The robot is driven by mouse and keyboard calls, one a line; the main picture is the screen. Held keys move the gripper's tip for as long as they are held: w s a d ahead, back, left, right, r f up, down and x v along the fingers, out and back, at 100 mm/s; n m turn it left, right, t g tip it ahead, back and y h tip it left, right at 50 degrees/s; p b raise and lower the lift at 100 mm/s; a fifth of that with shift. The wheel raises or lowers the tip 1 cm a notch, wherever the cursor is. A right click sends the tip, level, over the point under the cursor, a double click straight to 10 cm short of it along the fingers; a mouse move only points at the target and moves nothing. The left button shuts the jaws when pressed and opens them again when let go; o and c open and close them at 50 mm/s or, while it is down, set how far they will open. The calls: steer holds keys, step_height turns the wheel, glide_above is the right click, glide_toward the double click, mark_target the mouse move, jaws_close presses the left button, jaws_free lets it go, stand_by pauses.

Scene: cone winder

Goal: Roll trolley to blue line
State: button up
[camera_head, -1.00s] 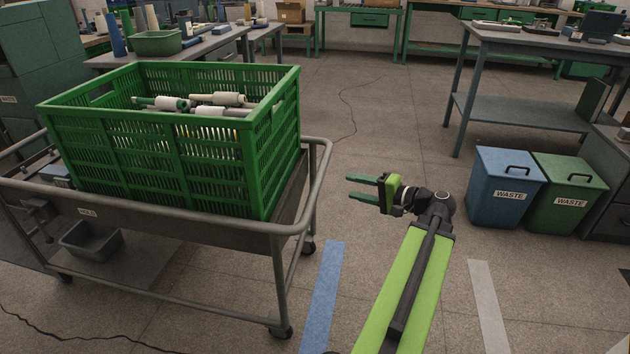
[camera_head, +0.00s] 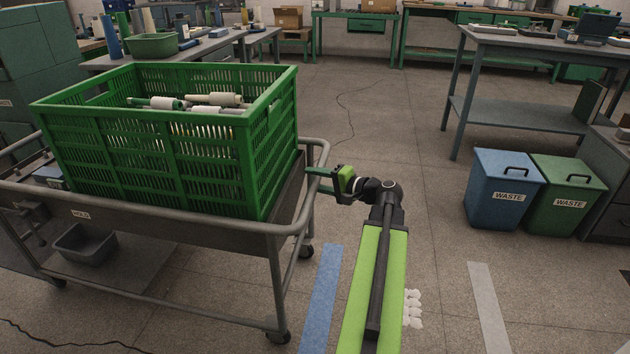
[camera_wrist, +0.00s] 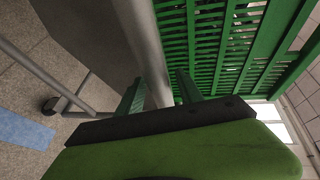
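The grey metal trolley (camera_head: 180,232) stands at the left with a tubular push handle at its right end. It carries a green slatted crate (camera_head: 150,160) with several white and green bobbins inside. The blue line (camera_head: 322,295) is a strip on the floor just right of the trolley's near right wheel (camera_head: 278,337); it also shows in the wrist view (camera_wrist: 22,130). My gripper (camera_head: 314,180) is at the handle. In the wrist view its two green fingers (camera_wrist: 158,90) stand either side of the upright handle tube (camera_wrist: 146,50), with a gap seen at the right finger.
A blue waste bin (camera_head: 503,188) and a green waste bin (camera_head: 567,192) stand at the right by a grey table (camera_head: 530,110). A white floor strip (camera_head: 489,305) lies right of my arm. A dark cable (camera_head: 70,340) crosses the floor front left. The middle floor is open.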

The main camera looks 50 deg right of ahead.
jaws_close()
steer(key=shift+a, duration=0.1)
stand_by(1.1)
